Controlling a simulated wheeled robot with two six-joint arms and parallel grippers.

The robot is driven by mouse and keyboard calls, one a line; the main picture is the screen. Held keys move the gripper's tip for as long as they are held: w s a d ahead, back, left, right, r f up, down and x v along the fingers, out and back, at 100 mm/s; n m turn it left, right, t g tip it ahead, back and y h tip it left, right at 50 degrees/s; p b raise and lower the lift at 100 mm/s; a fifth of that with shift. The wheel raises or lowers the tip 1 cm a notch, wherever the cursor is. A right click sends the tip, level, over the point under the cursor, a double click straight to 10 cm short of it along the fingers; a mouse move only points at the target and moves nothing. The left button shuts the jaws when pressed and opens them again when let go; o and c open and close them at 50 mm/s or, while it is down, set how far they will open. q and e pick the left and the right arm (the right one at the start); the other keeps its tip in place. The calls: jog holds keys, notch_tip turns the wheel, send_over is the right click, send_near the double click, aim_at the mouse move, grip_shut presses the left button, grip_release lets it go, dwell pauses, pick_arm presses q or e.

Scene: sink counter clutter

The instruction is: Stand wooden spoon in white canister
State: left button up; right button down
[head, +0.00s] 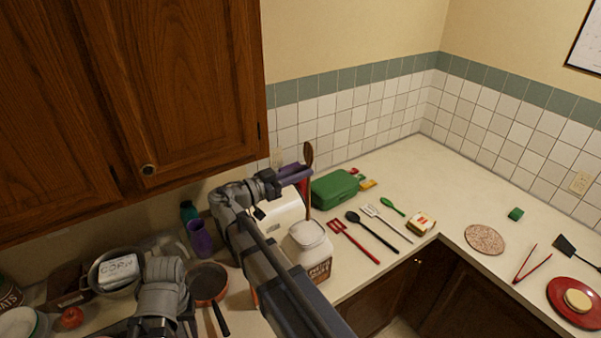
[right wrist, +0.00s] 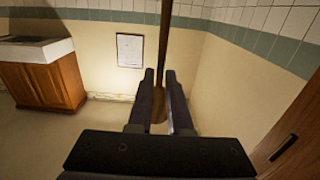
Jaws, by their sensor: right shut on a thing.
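In the right wrist view the spoon (right wrist: 165,38) stands between the two fingers of the right gripper (right wrist: 166,78). A white container with brown lettering (head: 318,268) stands below and in front of the spoon, partly hidden by my right arm. A cream-white rounded thing (head: 287,211) stands behind my arm.
A green box (head: 335,188) stands behind the spoon. A red slotted turner (head: 353,241), a black spoon (head: 372,229) and other utensils lie to the right. A pan (head: 208,283), a purple cup (head: 200,237) and a pot (head: 98,275) crowd the left.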

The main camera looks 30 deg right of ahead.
aim_at(306, 217)
pick_arm(q)
jog(key=shift+f+b, duration=8.65)
jog(key=shift+f, duration=0.3)
pick_arm(e)
jog(key=shift+f, duration=8.95)
jog(key=c, duration=0.8)
grip_release()
jog(key=shift+o, duration=0.2)
jog(key=a, duration=0.7)
jog(key=shift+s+a, duration=0.3)
jog(key=shift+a, duration=0.1)
